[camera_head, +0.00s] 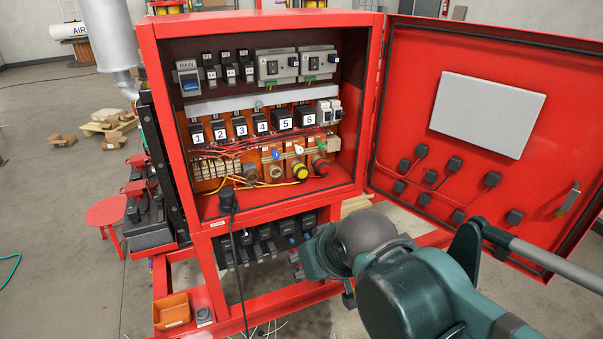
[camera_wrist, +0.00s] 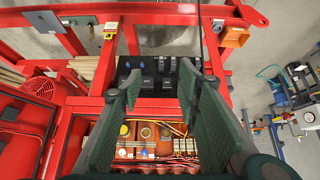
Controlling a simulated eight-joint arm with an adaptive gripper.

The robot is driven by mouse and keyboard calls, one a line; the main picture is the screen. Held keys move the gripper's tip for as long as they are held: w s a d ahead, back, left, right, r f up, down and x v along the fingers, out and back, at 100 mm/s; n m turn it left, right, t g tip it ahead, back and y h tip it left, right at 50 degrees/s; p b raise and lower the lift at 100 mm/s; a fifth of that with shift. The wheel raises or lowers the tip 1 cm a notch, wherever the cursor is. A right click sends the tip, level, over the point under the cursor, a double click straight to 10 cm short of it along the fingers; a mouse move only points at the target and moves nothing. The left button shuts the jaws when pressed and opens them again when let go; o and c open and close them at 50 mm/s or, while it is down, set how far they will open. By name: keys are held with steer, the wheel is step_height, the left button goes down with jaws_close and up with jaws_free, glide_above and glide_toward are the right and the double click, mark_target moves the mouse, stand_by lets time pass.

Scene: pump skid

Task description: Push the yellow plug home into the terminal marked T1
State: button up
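The yellow plug (camera_head: 299,170) sits at the terminal row low inside the open red cabinet, between a brown round terminal (camera_head: 275,172) and a red plug (camera_head: 319,165). A yellow round end, likely the same plug (camera_wrist: 125,130), shows between my fingers in the wrist view. How deep it sits cannot be told. Small tags hang above the row; no T1 mark is readable. My gripper (camera_wrist: 158,85) is open and empty, its two green fingers wide apart. In the head view my gripper (camera_head: 310,255) is below and in front of the cabinet opening, its fingers mostly hidden.
The cabinet door (camera_head: 485,120) stands open at the right, beside my arm. A black plug with a cable (camera_head: 228,200) hangs over the cabinet's lower lip. Black connectors (camera_head: 262,243) line the frame underneath. An orange bin (camera_head: 172,311) is at lower left.

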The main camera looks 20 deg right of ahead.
mark_target(303, 172)
steer(key=shift+w, duration=0.1)
steer(key=w+a+n+t+y, duration=0.2)
steer(key=w+a+y, duration=0.15)
steer(key=w, duration=0.75)
steer(key=w+d+r+t, duration=0.1)
steer(key=w+d+t, duration=0.1)
steer(key=w, duration=0.3)
steer(key=w+d+r+t, duration=0.1)
steer(key=w+d+t, duration=0.1)
steer(key=w, duration=0.3)
steer(key=w+d+r+t, duration=0.1)
steer(key=w+d+t, duration=0.1)
steer(key=w, duration=0.3)
steer(key=shift+d, duration=0.35)
steer(key=d+t+h, duration=0.1)
steer(key=d, duration=0.1)
steer(key=w+d+f+m+h, duration=0.1)
steer(key=d, duration=0.2)
steer(key=w+d+t+h, duration=0.1)
steer(key=d, duration=0.2)
steer(key=shift+w+d+f+m+t, duration=0.2)
steer(key=shift+w+f+m+t, duration=0.1)
steer(key=shift+m, duration=0.1)
steer(key=shift+d+f+h, duration=0.2)
steer(key=shift+d+h, duration=0.05)
steer(key=shift+d, duration=0.4)
steer(key=shift+w, duration=0.1)
steer(key=shift+w+b, duration=0.4)
steer(key=shift+w, duration=3.35)
